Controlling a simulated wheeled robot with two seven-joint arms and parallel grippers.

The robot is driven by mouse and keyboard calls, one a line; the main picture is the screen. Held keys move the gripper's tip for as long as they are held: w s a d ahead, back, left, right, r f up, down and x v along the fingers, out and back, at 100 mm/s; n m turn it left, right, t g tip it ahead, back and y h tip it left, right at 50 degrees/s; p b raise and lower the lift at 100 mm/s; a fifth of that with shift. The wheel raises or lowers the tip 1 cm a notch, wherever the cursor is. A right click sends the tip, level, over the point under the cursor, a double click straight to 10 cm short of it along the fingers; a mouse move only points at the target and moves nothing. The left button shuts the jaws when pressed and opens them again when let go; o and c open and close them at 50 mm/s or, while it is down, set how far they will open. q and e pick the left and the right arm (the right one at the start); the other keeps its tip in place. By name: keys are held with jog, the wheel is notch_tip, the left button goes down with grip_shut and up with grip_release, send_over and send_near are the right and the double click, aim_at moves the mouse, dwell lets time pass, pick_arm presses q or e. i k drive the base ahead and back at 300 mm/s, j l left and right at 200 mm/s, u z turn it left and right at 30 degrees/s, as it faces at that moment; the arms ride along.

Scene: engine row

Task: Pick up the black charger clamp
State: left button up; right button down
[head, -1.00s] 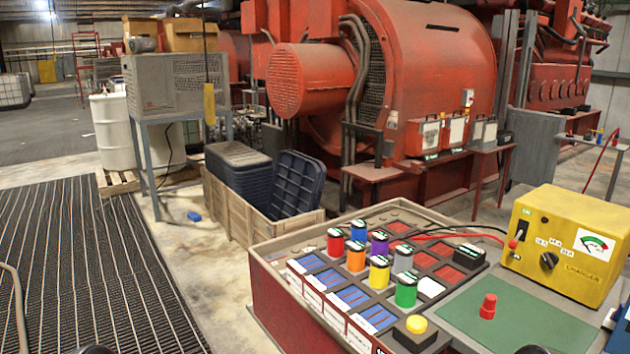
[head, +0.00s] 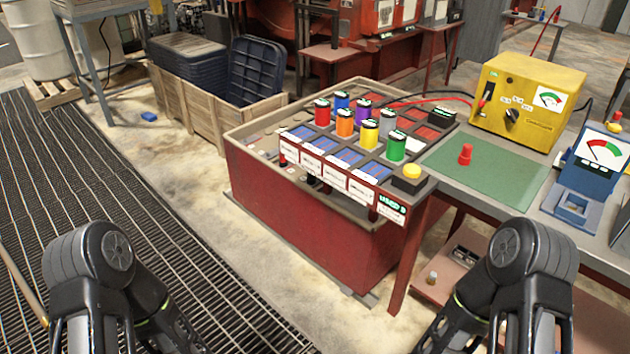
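The yellow charger (head: 518,101) stands at the back of the bench on the right. A black cable (head: 432,94) and a red cable (head: 425,102) run left from it toward the sectioned top of the red cabinet (head: 318,216). The cable ends are behind or among the coloured canisters, so I cannot make out the black clamp. A black block (head: 442,117) with a label sits near the cables. Parts of both my arms show at the lower left and lower right, clear of the cabinet. Neither gripper's fingertips are in the frame.
Several coloured canisters (head: 345,122) stand on the cabinet top. A green mat (head: 485,172) with a red knob piece (head: 465,154) lies on the bench, beside a blue meter (head: 597,165). A wooden crate (head: 183,109) stands behind left. Grating and bare floor lie at left.

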aim_at(311, 179)
jog(key=u, duration=0.8)
jog(key=i+u, duration=0.2)
jog(key=i, duration=4)
jog(key=l+z, duration=0.1)
jog(key=z, duration=4.25)
jog(key=i+l, duration=0.05)
jog(key=l, duration=0.05)
